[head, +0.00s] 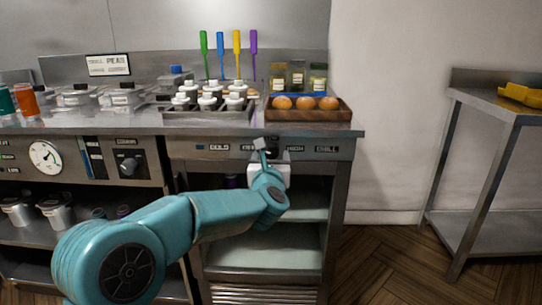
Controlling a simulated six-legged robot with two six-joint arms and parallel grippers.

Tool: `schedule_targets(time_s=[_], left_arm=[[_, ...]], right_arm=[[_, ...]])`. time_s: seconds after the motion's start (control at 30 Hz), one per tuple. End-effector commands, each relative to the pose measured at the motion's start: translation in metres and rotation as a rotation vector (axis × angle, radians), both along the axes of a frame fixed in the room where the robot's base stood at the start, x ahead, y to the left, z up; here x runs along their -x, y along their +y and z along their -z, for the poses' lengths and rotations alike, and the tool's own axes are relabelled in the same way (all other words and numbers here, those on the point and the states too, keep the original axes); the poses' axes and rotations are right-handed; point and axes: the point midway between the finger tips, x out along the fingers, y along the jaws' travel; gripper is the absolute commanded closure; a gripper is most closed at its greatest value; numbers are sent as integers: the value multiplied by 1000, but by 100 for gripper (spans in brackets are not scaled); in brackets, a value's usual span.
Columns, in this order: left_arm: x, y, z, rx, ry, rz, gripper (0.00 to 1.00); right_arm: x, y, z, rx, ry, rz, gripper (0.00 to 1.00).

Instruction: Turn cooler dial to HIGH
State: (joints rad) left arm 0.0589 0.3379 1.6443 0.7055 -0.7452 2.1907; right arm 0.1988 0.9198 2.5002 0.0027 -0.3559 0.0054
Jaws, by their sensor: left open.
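The cooler dial (271,142) is a small dark knob on the steel front panel (222,149) below the counter. It is mostly hidden behind my left gripper, so I cannot tell where it points. Labels sit along the panel, with COLD to the left and HIGH (296,148) just right of the dial. My left gripper (272,153) is open, with its fingers on either side of the dial's lower part. I cannot tell whether they touch it. My right gripper is out of view.
A wooden tray (308,115) of orange-brown round items and a rack of white-capped bottles (208,101) stand on the counter above. Another dial (128,166) and a white gauge (44,157) are on the left panel. Open shelves lie below. Floor at right is clear before a steel table (490,98).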

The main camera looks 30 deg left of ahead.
Motion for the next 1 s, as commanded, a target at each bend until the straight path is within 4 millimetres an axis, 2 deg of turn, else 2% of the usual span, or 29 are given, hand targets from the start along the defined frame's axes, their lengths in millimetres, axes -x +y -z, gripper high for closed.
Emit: schedule_targets(time_s=[0.2, 0.47, 0.5, 0.67, 1.0], left_arm=[[-16, 10, 0, 1, 0, 0, 31], [-17, 11, 0, 1, -1, 0, 31], [-17, 11, 0, 1, -1, 0, 34], [-17, 11, 0, 1, -1, 0, 86], [-17, 11, 0, -28, 17, 0, 87]], right_arm=[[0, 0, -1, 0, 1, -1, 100], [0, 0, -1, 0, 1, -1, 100], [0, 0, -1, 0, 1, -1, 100], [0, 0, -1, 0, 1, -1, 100], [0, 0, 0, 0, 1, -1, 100]])
